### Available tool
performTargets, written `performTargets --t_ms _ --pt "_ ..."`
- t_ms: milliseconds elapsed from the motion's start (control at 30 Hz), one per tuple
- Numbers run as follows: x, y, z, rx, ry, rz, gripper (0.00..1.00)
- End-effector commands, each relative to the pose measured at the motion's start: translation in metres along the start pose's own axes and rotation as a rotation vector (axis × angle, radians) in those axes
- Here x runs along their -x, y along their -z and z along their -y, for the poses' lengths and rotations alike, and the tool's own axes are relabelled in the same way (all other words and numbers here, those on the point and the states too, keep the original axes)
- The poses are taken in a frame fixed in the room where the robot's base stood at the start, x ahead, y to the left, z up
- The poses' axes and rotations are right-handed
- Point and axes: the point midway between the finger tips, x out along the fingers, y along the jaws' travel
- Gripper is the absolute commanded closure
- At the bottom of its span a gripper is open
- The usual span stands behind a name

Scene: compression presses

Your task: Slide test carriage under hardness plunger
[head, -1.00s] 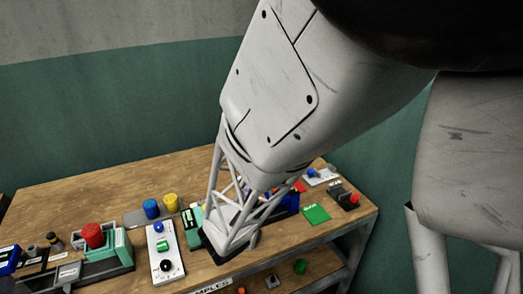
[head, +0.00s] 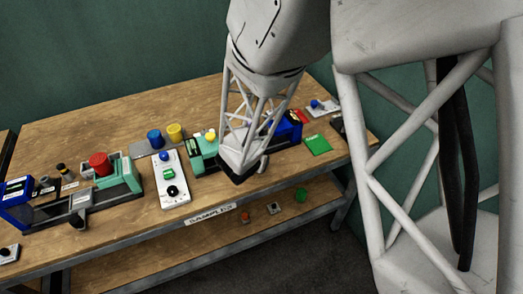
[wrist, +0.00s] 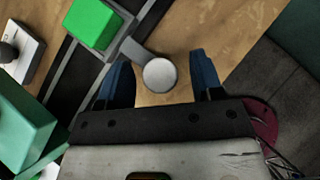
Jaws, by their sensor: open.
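The test carriage shows in the wrist view as a grey sliding block carrying a green block (wrist: 93,24), on a dark rail (wrist: 68,65). A short grey arm joins it to a round grey knob (wrist: 160,74). My gripper (wrist: 160,66) is open, with one blue finger on each side of the knob and visible gaps to both. In the head view my gripper (head: 243,168) is over the right-hand teal and blue press (head: 291,125) and hides much of it, including the carriage. A teal body (wrist: 25,130) stands left of the rail in the wrist view. I cannot make out the plunger.
A white control panel (head: 170,180) with knobs stands left of this press. Further left is another teal press with a red cylinder (head: 100,163). A green card (head: 317,144) lies right. The bench front edge is close.

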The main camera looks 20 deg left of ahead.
Motion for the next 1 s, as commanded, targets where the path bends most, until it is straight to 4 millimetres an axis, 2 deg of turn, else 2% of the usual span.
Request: performTargets --t_ms 467,833,867,1000 --pt "-0.0058 0.0001 -0.0002 0.0 -0.001 0.0 0.4" --pt "-0.0057 0.0 -0.0002 0.0 -0.001 0.0 0.96" --pt "-0.0057 0.0 -0.0002 0.0 -0.001 0.0 1.0" --pt "-0.0059 -0.0003 0.0002 0.0 -0.001 0.0 1.0"
